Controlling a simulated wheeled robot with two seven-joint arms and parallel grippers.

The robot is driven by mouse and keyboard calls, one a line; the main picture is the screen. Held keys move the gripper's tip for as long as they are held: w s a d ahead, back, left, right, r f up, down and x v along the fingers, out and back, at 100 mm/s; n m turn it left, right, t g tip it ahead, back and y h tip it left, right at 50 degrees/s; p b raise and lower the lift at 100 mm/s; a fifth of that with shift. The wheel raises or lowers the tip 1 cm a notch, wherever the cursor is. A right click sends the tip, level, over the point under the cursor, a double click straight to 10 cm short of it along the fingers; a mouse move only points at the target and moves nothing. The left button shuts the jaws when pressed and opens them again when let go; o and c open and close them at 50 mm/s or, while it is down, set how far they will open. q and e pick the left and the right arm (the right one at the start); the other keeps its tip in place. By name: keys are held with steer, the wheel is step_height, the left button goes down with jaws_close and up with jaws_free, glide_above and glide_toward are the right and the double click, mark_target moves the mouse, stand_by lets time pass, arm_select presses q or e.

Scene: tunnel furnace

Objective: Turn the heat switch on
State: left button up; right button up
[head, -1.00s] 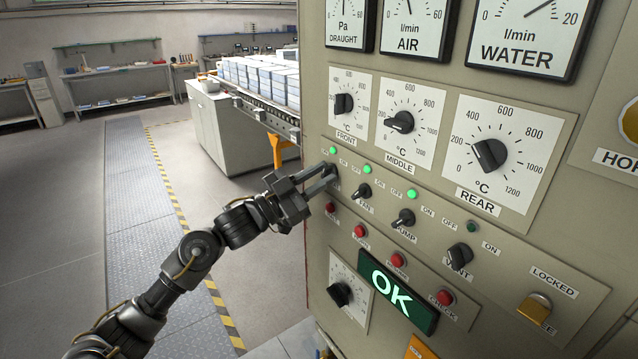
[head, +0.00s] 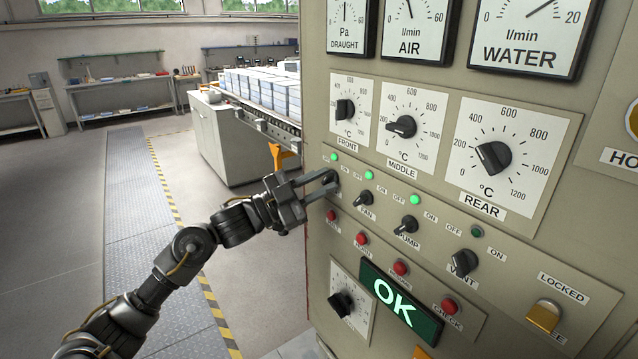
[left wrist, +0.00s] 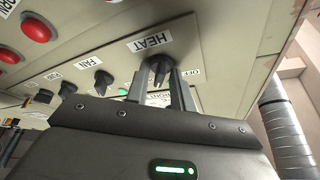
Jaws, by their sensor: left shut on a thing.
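The heat switch (left wrist: 158,70) is a small dark knob under the HEAT label (left wrist: 150,39) in the left wrist view. In the head view it is the leftmost switch (head: 332,178) of the row, largely covered by my fingers. My left gripper (head: 328,184) is shut on this knob, one finger on each side, also in the left wrist view (left wrist: 159,82). The lamp above it (head: 334,157) is lit green. Which way the knob points is hard to tell. My right gripper is in neither view.
The fan (head: 363,198) and pump (head: 407,224) switches sit to the right, with green lamps lit. The vent switch (head: 463,262) has a dark lamp. Red buttons (head: 361,239) lie below, near the OK display (head: 400,304). The floor left of the panel is open.

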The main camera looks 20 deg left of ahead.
arm_select(q)
steer(key=o, duration=0.7)
steer(key=shift+c, duration=0.2)
steer(key=b+v, duration=0.4)
steer(key=v, duration=0.6)
steer(key=shift+a, duration=0.35)
steer(key=shift+s+f, duration=0.1)
steer(key=shift+f, duration=0.05)
